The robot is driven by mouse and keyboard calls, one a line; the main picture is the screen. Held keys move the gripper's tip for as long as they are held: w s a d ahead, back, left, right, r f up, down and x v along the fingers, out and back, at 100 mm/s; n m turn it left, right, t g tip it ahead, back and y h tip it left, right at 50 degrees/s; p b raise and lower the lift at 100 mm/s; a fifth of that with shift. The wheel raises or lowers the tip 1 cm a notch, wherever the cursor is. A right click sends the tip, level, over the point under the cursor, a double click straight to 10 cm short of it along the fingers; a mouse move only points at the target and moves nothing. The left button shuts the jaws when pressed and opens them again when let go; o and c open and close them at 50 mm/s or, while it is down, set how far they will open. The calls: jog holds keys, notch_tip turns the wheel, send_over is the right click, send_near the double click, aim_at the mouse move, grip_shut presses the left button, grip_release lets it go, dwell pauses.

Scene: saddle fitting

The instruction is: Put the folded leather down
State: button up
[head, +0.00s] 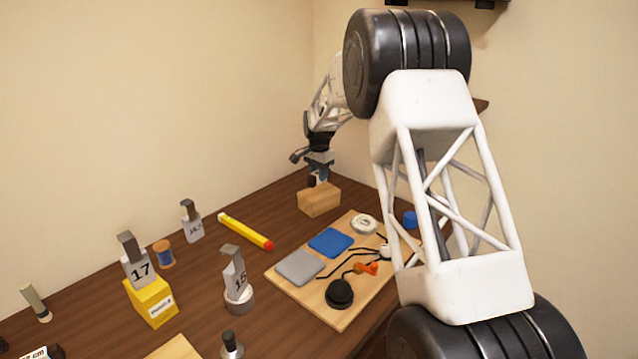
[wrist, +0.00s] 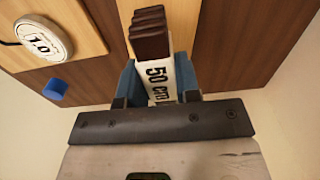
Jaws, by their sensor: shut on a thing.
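My gripper (head: 319,173) is at the far end of the table, just above or at a light wooden block (head: 319,202). In the wrist view, my gripper's blue fingers (wrist: 158,82) are shut on the folded leather (wrist: 150,36), a dark brown strip in several folds with a white "50 cm" label. The wooden block (wrist: 185,14) shows behind the leather there. I cannot tell whether the leather touches the block. In the head view the leather is small and mostly hidden by the gripper.
A wooden board (head: 345,312) holds a blue square (head: 331,242), a grey square (head: 300,266), a white disc (head: 364,224) and a black knob (head: 339,293). A blue cap (wrist: 55,89) lies near the board.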

jog(key=shift+f, duration=1.75)
jog(key=shift+f, duration=0.1)
jog(key=o, duration=1)
notch_tip(320, 180, up, 12)
jog(key=shift+r, duration=0.1)
